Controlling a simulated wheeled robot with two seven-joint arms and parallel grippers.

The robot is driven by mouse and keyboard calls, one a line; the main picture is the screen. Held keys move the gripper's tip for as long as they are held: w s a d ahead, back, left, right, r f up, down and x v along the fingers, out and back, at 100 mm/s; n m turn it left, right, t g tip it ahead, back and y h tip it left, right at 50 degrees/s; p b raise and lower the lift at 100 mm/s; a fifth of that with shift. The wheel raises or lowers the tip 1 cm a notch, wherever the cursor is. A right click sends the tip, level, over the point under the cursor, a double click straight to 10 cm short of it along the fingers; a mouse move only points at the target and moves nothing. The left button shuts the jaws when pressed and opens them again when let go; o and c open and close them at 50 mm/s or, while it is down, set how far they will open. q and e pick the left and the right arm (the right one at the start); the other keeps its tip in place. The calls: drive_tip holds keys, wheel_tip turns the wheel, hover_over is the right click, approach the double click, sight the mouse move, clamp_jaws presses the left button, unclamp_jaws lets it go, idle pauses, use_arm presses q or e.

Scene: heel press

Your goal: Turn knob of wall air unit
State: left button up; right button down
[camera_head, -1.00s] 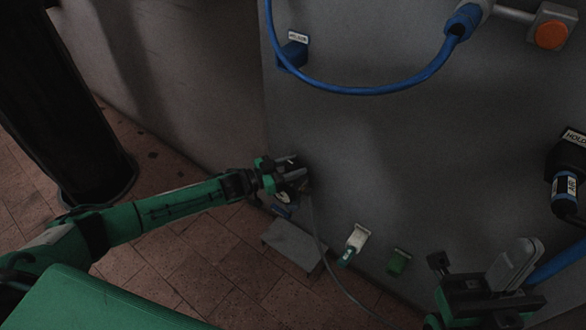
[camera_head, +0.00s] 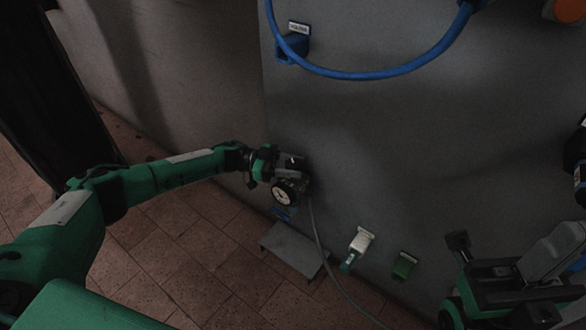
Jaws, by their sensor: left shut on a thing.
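The wall air unit (camera_head: 285,193) is low on the grey panel, with a round white-faced gauge in front and a thin hose running down from it. My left gripper (camera_head: 290,162) is at the top of the unit, shut on its knob. The knob is mostly hidden by the fingers. My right gripper (camera_head: 505,268) is at the lower right, away from the unit. Its two fingers look spread apart with nothing seen between them.
A grey step (camera_head: 292,250) stands on the tiled floor below the unit. A white-and-green fitting (camera_head: 357,247) and a green holder (camera_head: 404,265) are low on the panel. A blue cable (camera_head: 375,74) loops from a blue holder (camera_head: 291,48) above. A dark column (camera_head: 50,95) stands at left.

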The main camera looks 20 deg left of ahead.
idle(0.4)
use_arm(q)
drive_tip(key=o, duration=1)
drive_tip(key=shift+r, duration=0.1)
drive_tip(key=shift+c, duration=0.2)
